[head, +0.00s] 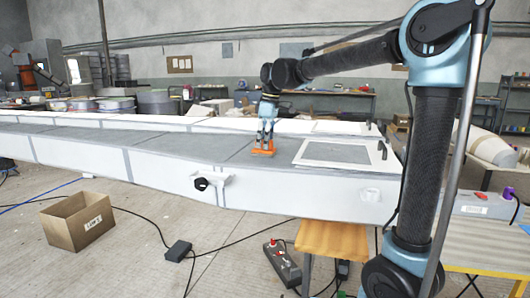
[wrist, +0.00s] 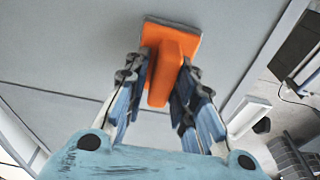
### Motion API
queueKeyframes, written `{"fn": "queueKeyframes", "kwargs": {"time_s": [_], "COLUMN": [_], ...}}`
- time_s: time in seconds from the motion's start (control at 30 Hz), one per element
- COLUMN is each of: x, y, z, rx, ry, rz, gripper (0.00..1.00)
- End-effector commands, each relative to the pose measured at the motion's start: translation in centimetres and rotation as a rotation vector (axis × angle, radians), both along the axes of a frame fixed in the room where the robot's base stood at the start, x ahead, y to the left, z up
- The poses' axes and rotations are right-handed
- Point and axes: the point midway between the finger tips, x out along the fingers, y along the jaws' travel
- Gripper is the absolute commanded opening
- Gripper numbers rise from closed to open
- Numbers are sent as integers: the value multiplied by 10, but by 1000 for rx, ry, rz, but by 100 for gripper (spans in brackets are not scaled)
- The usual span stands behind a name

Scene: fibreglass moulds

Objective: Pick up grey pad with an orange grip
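The grey pad (wrist: 176,22) has an orange grip (wrist: 165,68) on top. In the head view the pad with its orange grip (head: 263,150) is on the grey top of the long mould, left of a white framed panel. My gripper (head: 266,134) points down over it. In the wrist view my gripper's fingers (wrist: 166,80) lie on both sides of the orange grip, close against it, and look shut on it. The pad appears to lie on or just above the surface; I cannot tell which. Its underside is hidden.
The long mould (head: 130,155) has white side walls. The white framed panel (head: 338,153) lies right of the pad. A cardboard box (head: 77,221) and a red-buttoned control box (head: 281,262) are on the floor, with cables. A wooden stool (head: 332,240) stands in front.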

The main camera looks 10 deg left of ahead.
Motion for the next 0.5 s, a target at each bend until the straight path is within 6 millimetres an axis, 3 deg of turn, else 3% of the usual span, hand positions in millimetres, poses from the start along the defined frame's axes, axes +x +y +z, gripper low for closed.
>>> {"fn": "queueKeyframes", "kwargs": {"time_s": [0.5], "x": [0], "y": [0], "z": [8], "rx": [0], "ry": [0], "rz": [0], "gripper": [0]}}
